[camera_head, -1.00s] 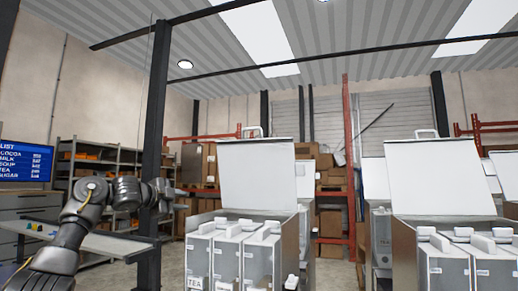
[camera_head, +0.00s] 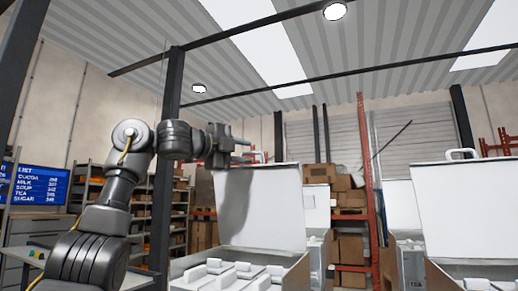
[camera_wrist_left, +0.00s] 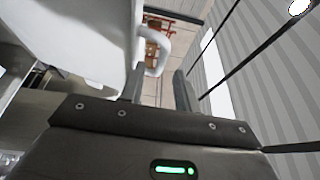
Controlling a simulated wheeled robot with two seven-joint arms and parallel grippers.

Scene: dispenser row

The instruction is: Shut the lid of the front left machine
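The front left machine (camera_head: 296,274) has its white lid (camera_head: 265,205) standing open, nearly upright, above a row of white-topped canisters (camera_head: 215,272). A pale loop handle (camera_head: 262,155) sits at the lid's top edge. Contact cannot be told. My right gripper is out of view.
Another machine with an open lid (camera_head: 470,208) stands at the right, and a further white machine (camera_head: 317,205) is behind. A dark post (camera_head: 166,190) rises behind my left arm. Shelves with boxes (camera_head: 350,245) line the back, and a blue list screen (camera_head: 38,188) is at left.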

